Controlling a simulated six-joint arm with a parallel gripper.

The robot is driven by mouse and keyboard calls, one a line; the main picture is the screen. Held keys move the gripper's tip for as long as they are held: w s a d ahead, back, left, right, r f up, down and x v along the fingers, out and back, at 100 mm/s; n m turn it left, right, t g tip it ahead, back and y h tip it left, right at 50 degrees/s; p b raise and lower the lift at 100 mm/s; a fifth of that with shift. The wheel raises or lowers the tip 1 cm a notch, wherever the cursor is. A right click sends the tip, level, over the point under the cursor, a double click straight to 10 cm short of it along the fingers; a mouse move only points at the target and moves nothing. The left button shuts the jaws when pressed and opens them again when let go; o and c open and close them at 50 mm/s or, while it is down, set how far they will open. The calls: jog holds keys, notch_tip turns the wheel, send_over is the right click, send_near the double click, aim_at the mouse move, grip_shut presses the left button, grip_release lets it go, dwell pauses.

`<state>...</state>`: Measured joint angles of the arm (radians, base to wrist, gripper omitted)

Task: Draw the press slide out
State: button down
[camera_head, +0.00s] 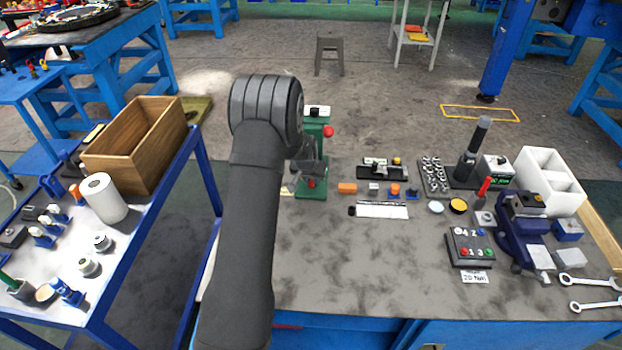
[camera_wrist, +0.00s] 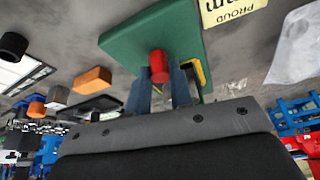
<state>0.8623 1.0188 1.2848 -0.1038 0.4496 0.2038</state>
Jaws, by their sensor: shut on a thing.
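The green press (camera_head: 313,148) stands upright on the bench just right of my arm, with a red ball at its upper right. My arm covers part of it. A red knob (camera_head: 311,183) shows low on its front; in the wrist view the red knob (camera_wrist: 158,64) sits in front of the green press body (camera_wrist: 145,40). My gripper (camera_wrist: 160,84) has one finger on each side of this knob and is shut on it. The slide behind the knob is hidden, so I cannot tell how far it is out.
Right of the press are an orange block (camera_head: 347,188), a white strip (camera_head: 382,210), a button box (camera_head: 468,246) and a blue vise (camera_head: 519,225). A cart with a wooden box (camera_head: 137,148) stands at left. The bench front is mostly clear.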

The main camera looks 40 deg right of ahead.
jog(key=s+a, duration=0.5)
jog(key=shift+s+a, duration=0.25)
jog(key=c, duration=1.3)
grip_release()
jog(key=shift+s+a, duration=0.1)
jog(key=shift+r, duration=0.15)
jog(key=shift+r, duration=0.25)
jog(key=v, duration=1.6)
jog(key=shift+s+a+r, duration=0.15)
jog(key=shift+a+r, duration=0.05)
jog(key=shift+a, duration=0.05)
jog(key=x, duration=1.7)
jog(key=shift+d+f, duration=0.1)
jog(key=shift+d, duration=0.1)
